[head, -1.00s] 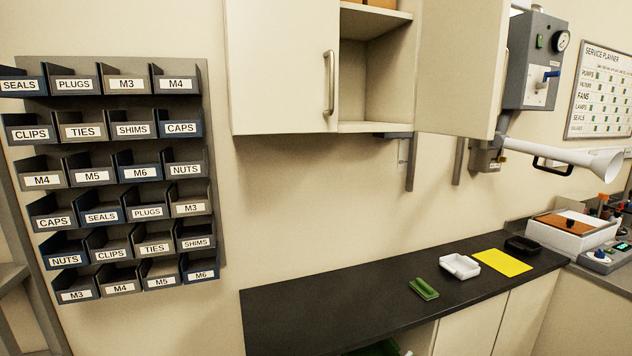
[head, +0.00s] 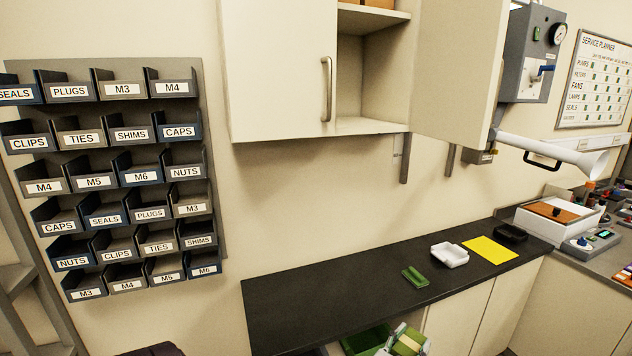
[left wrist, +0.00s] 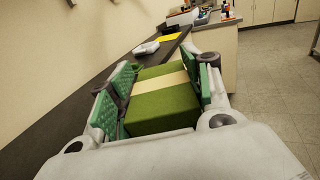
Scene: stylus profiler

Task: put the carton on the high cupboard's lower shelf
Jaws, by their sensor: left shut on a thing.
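The carton (left wrist: 163,98) is green with a cream band. In the left wrist view it sits between the green pads of my left gripper (left wrist: 158,92), which is shut on it. In the head view my left gripper (head: 402,342) and part of the carton (head: 408,345) show at the bottom edge, below the counter top. The high cupboard (head: 280,70) hangs on the wall above, its left door closed and its right door (head: 455,75) swung open. Its lower shelf (head: 370,125) looks bare where it shows; part is hidden behind the doors. My right gripper is not in view.
Labelled bins (head: 120,180) hang at left. A white funnel-ended arm (head: 555,153) juts out right of the open door.

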